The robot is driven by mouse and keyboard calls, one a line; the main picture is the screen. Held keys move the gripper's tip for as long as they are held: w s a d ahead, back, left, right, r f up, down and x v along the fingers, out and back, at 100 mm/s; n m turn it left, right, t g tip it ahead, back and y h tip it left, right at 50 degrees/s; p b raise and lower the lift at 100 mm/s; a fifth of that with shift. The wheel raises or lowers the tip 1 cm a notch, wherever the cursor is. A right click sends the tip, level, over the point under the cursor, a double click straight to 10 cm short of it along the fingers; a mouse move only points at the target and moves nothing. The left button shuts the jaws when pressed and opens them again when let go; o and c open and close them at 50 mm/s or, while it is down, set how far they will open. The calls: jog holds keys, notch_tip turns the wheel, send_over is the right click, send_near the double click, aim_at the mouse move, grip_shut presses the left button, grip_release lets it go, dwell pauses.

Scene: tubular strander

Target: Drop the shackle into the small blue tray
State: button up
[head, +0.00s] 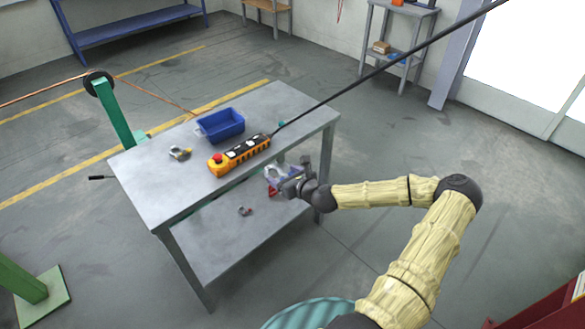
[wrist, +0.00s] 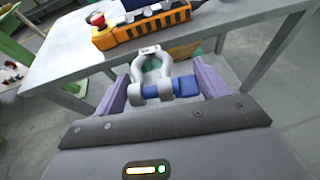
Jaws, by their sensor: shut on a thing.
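My gripper (head: 280,177) is shut on a grey shackle with a blue pin, held beside the right end of the grey table. In the wrist view the shackle (wrist: 152,68) sits between the two purple-grey fingers, its bow pointing away and its blue pin (wrist: 187,86) running across the gap. The small blue tray (head: 220,125) stands on the tabletop toward the back. It looks empty, and it is apart from my gripper, to its upper left. Only a sliver of dark blue shows at the wrist view's top edge.
A yellow-and-black pendant control (head: 239,154) with a red button lies on the table (head: 165,195) between tray and gripper; its black cable rises to the upper right. A small metal-and-yellow piece (head: 180,153) lies left of it. A small piece (head: 245,211) lies on the lower shelf.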

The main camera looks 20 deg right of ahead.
jog(key=s+a+f+m+h, duration=0.2)
jog(key=s+a+f, duration=0.4)
jog(key=a, duration=0.4)
jog(key=shift+s+a+m+h, duration=0.3)
jog(key=shift+s+h, duration=0.3)
jog(key=shift+s, duration=0.2)
jog(key=shift+d, duration=0.1)
